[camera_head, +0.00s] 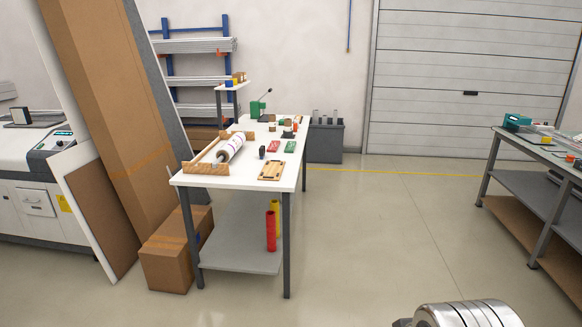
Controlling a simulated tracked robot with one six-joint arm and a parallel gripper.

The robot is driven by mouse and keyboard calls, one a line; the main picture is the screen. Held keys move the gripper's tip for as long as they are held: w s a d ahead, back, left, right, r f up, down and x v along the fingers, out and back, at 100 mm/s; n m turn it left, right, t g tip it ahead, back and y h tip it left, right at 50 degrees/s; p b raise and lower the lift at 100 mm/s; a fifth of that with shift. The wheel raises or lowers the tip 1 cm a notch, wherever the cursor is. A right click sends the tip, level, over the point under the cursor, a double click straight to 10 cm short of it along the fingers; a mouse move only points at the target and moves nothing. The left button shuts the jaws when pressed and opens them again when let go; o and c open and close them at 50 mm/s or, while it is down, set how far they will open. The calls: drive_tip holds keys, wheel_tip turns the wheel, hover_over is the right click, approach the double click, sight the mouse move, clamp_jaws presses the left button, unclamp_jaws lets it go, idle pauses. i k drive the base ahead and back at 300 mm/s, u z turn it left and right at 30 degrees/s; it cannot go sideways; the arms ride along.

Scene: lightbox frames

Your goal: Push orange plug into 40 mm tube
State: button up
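A white tube (231,149) with dark end and coloured bands lies in a wooden cradle (207,168) at the left of the white table. Its diameter cannot be read from here. A tiny orange spot (295,124) shows near the table's far right edge; it is too small to tell whether it is the orange plug. A rounded metallic part of my arm shows at the bottom right, well away from the table. My gripper's fingers are not in view.
The white table (225,179) also holds a wooden board (271,170), red and green blocks and a green press (257,107). Red (271,231) and yellow tubes stand on its lower shelf. Open floor lies right, before a grey workbench (540,165).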

sight(287, 122)
drive_tip(key=z, duration=0.25)
drive_tip(key=i, duration=2.1)
drive_tip(key=u, duration=0.25)
drive_tip(key=i, duration=1.5)
drive_tip(key=u, duration=0.25)
